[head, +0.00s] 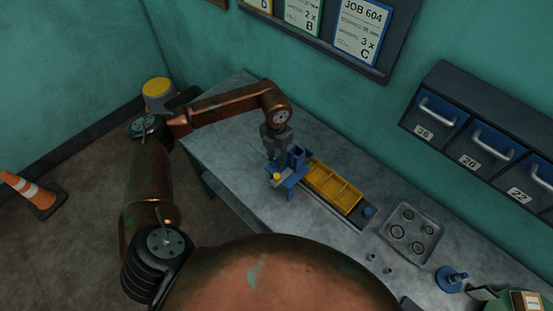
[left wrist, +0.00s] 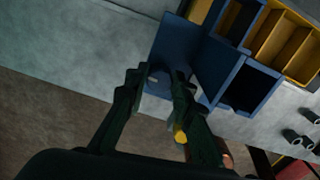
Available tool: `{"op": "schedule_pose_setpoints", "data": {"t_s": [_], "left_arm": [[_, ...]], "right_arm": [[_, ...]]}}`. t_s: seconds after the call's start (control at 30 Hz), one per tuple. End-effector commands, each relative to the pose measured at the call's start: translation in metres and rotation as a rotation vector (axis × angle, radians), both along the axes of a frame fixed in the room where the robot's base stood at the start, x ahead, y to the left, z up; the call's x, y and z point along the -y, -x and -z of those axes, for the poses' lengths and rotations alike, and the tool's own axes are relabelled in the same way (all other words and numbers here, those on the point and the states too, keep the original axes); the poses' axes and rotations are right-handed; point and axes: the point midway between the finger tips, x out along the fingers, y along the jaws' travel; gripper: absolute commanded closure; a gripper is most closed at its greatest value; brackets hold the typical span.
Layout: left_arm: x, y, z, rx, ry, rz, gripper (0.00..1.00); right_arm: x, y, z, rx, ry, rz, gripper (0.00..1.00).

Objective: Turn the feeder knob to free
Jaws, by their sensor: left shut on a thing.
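The blue feeder (head: 297,154) stands on the grey bench, beside a yellow divided tray (head: 332,187). In the left wrist view, its blue body (left wrist: 245,85) has an open dark compartment. My left gripper (head: 274,158) reaches down at the feeder's left side. In the left wrist view, the gripper's fingers (left wrist: 158,92) are closed around a small grey part that looks like the feeder knob (left wrist: 158,78). The fingers hide most of it, and its pointing direction and any markings cannot be read. A small yellow piece (head: 277,177) shows at the feeder's front. My right gripper is out of view.
A grey tray with round parts (head: 411,232) and a blue spindle-like piece (head: 451,278) lie to the right on the bench. Blue drawers (head: 488,139) hang on the wall. The bench behind the feeder is clear.

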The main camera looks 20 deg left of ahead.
Motion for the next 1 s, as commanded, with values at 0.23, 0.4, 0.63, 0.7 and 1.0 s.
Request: {"op": "schedule_pose_setpoints", "data": {"t_s": [0.23, 0.4, 0.63, 0.7, 1.0], "left_arm": [[-0.0004, -0.0007, -0.0003, 0.002, 0.000, -0.079, 1.00], [-0.0004, -0.0007, -0.0007, 0.002, 0.000, -0.097, 1.00], [-0.0004, -0.0008, -0.0009, 0.002, 0.000, -0.100, 1.00], [-0.0004, -0.0008, -0.0009, 0.002, 0.000, -0.100, 1.00], [-0.0004, -0.0006, -0.0006, 0.001, 0.000, -0.099, 0.62]], "right_arm": [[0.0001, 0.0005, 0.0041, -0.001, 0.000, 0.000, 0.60], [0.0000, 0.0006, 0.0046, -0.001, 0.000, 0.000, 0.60], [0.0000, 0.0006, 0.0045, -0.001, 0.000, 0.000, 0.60], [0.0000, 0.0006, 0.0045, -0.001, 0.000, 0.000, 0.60], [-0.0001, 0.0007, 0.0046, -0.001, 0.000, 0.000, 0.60]]}}
